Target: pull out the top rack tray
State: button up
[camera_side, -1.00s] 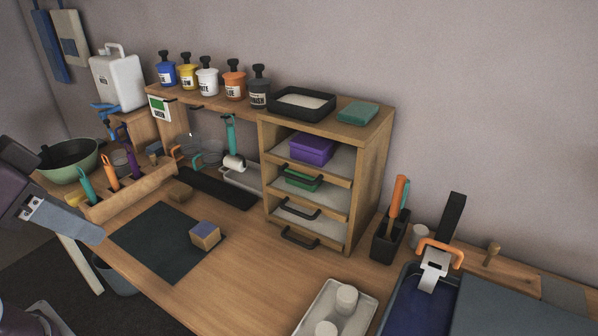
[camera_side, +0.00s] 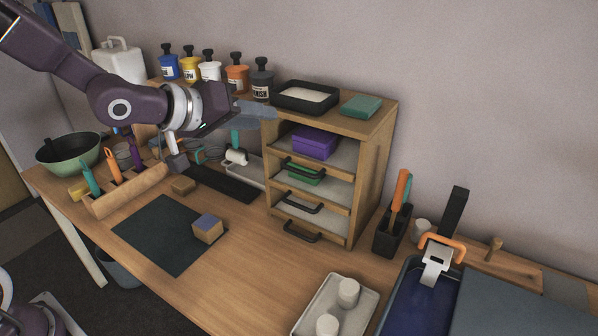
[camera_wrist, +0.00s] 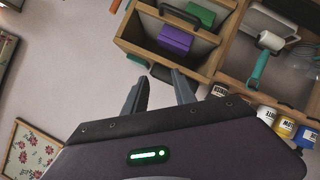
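The wooden rack (camera_side: 369,176) holds stacked trays with black handles. The top rack tray (camera_side: 342,158) carries a purple box (camera_side: 316,142) and has a black handle (camera_side: 303,167) at its front. The wrist view also shows the purple box (camera_wrist: 174,41) and the top handle (camera_wrist: 180,15), upside down near the upper edge. My gripper (camera_side: 258,109) is in the air by the rack's upper left corner, pointing right and apart from the tray handle. In the wrist view its two fingers (camera_wrist: 160,92) are spread with nothing between them.
A black tray (camera_side: 305,108) and a green block (camera_side: 361,106) sit on the rack's top. Several bottles (camera_side: 237,76) stand on the shelf to the left. A green box (camera_side: 306,175) lies in the tray below.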

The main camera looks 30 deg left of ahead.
aim_at(299, 170)
jog(key=w+f+n+t+h, duration=0.2)
jog(key=f+n+t, duration=0.15)
jog(key=f, duration=0.55)
jog(key=w+f+n+t+h, duration=0.2)
jog(key=f+n+h, duration=0.15)
jog(key=f, duration=0.55)
jog(key=shift+y, duration=0.35)
jog(key=x, duration=0.6)
jog(key=shift+w+d+r, duration=0.1)
jog(key=shift+w+d, duration=0.15)
jog(key=shift+d, duration=0.15)
jog(key=shift+c, duration=0.2)
grip_shut()
